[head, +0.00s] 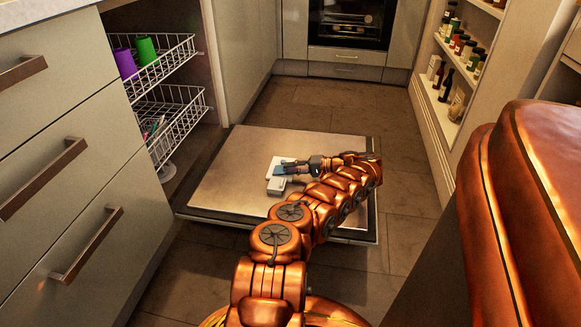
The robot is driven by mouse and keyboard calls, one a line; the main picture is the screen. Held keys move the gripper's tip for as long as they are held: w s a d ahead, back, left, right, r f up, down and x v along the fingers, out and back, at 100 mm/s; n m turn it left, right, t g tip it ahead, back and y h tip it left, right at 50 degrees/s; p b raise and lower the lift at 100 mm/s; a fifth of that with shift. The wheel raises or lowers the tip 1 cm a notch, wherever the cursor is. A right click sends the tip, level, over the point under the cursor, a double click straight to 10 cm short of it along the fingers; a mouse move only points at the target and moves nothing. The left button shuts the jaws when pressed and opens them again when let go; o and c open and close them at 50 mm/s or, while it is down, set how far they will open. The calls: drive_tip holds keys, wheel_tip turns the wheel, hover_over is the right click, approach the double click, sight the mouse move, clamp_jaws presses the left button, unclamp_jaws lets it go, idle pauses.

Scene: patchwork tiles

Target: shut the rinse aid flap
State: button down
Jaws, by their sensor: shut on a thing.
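The dishwasher door (225,180) lies open and flat, its steel inner face up. A small white dispenser unit (274,186) sits near the middle of it. A small blue piece, which looks like the rinse aid flap (279,170), shows at the upper part of the unit. My gripper (290,168) reaches in from the right, low over the door, and is shut on this blue flap. The fingers partly cover the flap, and its exact angle is too small to tell.
Drawers (75,160) are at left, shelves of bottles (452,75) at right. The tiled floor (330,105) beyond the door is clear.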

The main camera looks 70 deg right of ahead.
drive_tip(key=shift+f+t, duration=0.3)
drive_tip(key=shift+t, duration=0.2)
drive_tip(key=shift+f, duration=0.1)
idle(0.3)
